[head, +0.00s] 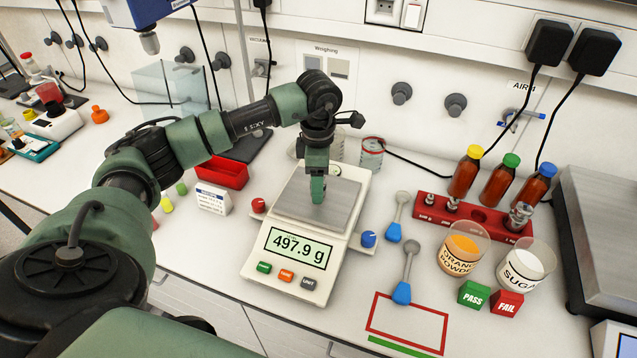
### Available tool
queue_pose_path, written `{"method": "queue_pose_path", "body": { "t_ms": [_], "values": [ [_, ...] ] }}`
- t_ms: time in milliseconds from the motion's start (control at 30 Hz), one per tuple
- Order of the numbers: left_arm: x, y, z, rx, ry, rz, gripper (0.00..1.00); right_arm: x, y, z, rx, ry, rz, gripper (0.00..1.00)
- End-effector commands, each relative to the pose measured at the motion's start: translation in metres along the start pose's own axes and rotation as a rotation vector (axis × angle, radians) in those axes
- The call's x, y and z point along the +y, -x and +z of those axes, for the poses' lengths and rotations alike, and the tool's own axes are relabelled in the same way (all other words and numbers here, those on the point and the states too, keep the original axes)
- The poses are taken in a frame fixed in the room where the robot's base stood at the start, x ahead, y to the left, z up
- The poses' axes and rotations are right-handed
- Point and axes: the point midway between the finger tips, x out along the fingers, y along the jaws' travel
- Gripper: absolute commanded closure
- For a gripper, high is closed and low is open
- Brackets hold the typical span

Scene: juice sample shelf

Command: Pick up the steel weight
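A steel weight (520,215) stands upright at the right end of a red weight block (480,217), with smaller metal weights (452,204) to its left in the same block. My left gripper (318,191) points down over the steel pan (342,203) of the white scale (290,243), well to the left of the block. Its fingertips look close to or on the pan. I see them edge-on, so their opening and anything between them are hidden. The display (298,249) reads 497.9 g. My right gripper is not in view.
Three capped bottles (465,174) stand behind the block. An orange powder cup (461,254) and a sugar cup (522,267) stand in front. Two blue-handled spoons (402,292) lie between scale and cups. A red tray (221,173) is left of the scale.

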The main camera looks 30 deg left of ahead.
Motion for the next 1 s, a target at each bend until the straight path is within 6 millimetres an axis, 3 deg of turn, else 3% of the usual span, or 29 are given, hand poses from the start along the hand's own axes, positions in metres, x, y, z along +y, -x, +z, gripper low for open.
{"method": "queue_pose_path", "body": {
  "t_ms": [33,200,700,867,1000],
  "values": [
    [0.0,0.0,0.0,0.0,0.0,0.0,0.54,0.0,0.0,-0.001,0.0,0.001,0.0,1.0],
    [0.0,0.0,0.0,0.0,0.0,0.0,1.0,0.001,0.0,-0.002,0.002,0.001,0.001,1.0],
    [0.001,0.007,0.001,-0.002,0.0,0.002,1.0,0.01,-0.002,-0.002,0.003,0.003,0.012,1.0],
    [0.002,0.023,0.001,-0.003,0.0,0.005,1.0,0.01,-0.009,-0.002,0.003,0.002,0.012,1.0],
    [0.002,0.052,0.001,-0.007,-0.001,0.008,1.0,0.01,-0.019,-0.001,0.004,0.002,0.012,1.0]
  ]
}}
